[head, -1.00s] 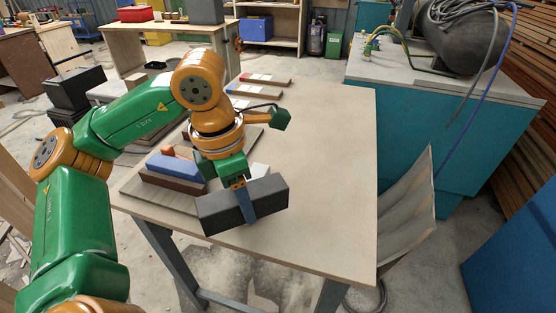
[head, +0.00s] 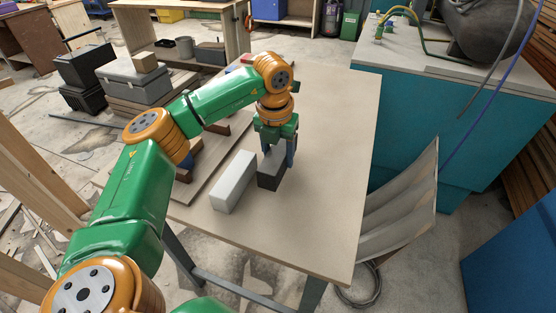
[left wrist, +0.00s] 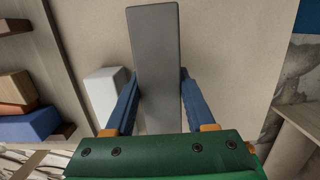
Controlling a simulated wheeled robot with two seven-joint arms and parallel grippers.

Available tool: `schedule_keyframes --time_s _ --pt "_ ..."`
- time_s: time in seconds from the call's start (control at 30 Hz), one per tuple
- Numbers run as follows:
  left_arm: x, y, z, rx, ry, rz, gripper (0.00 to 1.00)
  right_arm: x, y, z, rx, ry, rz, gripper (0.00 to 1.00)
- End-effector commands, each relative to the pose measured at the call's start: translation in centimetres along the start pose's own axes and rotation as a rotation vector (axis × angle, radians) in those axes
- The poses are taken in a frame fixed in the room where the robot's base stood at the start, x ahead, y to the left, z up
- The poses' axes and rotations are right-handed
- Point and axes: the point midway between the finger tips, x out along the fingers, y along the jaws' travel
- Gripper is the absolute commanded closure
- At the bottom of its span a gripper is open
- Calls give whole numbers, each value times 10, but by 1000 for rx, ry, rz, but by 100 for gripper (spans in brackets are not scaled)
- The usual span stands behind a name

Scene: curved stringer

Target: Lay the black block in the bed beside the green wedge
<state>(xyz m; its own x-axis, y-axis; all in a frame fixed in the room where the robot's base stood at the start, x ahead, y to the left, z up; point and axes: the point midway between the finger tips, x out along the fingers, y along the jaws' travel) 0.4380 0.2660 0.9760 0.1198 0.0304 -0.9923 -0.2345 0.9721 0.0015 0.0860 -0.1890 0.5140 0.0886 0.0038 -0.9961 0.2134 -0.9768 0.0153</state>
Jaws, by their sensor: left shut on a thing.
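The black block (head: 269,172) is between the fingers of my left gripper (head: 276,153), which is shut on it. It is at or just above the bare tabletop, beside a pale grey-white block (head: 234,182). In the left wrist view the black block (left wrist: 155,65) runs lengthwise away from the left gripper (left wrist: 155,100), with the pale block (left wrist: 103,92) to its left. I cannot make out a green wedge. I cannot tell which place is the bed. My right gripper is not in view.
A low board (head: 207,180) lies on the table's left part, with blocks on it partly behind my arm. The left wrist view shows a blue block (left wrist: 30,124) there. The table (head: 315,215) is clear at right and front. A curved panel (head: 405,195) stands beyond its right edge.

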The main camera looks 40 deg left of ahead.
Motion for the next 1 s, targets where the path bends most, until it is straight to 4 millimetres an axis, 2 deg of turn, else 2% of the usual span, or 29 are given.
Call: schedule_keyframes --time_s 0.1,0.2,0.5,0.53,0.63,0.9,0.97,1.0 --pt "19 1 -1 1 5 3 100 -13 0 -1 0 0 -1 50" --pt "31 0 -2 0 1 1 100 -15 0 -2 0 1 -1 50" --pt "36 0 -3 -1 0 0 100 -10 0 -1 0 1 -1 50" --pt "37 0 -3 -1 0 1 43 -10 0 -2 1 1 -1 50" --pt "36 0 -3 -1 0 0 16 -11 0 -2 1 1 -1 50" --pt "35 0 -3 -1 0 0 15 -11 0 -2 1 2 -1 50" --pt "29 0 -2 -1 -1 0 15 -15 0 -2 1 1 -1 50" --pt "27 0 -2 -1 -3 -1 15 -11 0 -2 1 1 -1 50"
